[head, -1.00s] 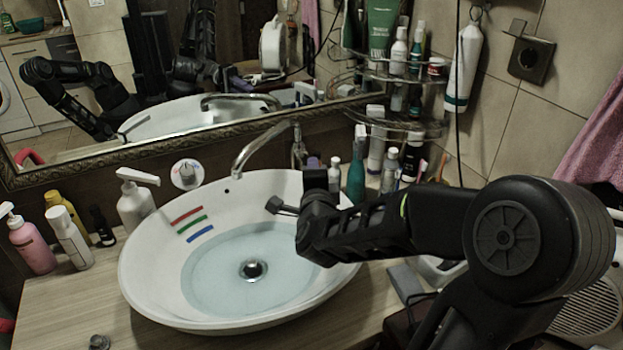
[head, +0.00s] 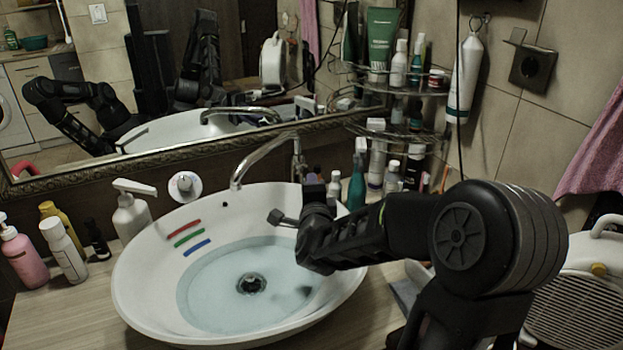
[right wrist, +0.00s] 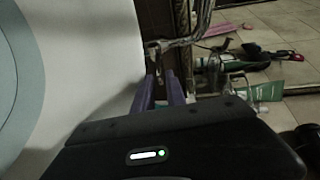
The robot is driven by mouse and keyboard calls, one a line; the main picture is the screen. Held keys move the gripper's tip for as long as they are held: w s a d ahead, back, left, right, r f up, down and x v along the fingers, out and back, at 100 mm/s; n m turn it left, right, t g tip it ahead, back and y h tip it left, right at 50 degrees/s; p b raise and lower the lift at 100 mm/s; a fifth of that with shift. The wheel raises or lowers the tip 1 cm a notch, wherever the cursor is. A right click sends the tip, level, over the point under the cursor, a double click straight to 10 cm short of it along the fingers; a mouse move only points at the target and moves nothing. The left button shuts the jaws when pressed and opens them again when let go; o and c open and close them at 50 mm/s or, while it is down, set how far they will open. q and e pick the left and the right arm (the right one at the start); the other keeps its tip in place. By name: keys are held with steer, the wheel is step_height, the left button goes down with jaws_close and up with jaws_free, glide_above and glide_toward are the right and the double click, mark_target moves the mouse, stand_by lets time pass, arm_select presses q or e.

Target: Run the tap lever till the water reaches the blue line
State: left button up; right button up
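The white basin (head: 135,285) holds pale blue water (head: 215,295). Red, green and blue (head: 197,248) lines mark its inner left wall. The water's edge lies just below the blue line. The chrome tap (head: 262,154) stands behind the basin, and no stream shows under its spout. My right gripper (head: 313,177) reaches toward the tap's base, mostly hidden behind its own wrist. In the right wrist view its two purplish fingers (right wrist: 159,88) stand slightly apart, with chrome tap parts (right wrist: 185,42) just beyond. Contact with the lever cannot be told. My left gripper is not directly in view.
Bottles (head: 66,250) stand left of the basin; a soap dispenser (head: 132,212) is closer to it. Toiletries crowd a corner rack (head: 400,90) on the right. A mirror (head: 150,120) behind reflects my arms. Clear counter (head: 60,320) shows at front left.

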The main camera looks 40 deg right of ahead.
steer(key=shift+x, duration=1.95)
jaws_close()
steer(key=shift+p, duration=0.3)
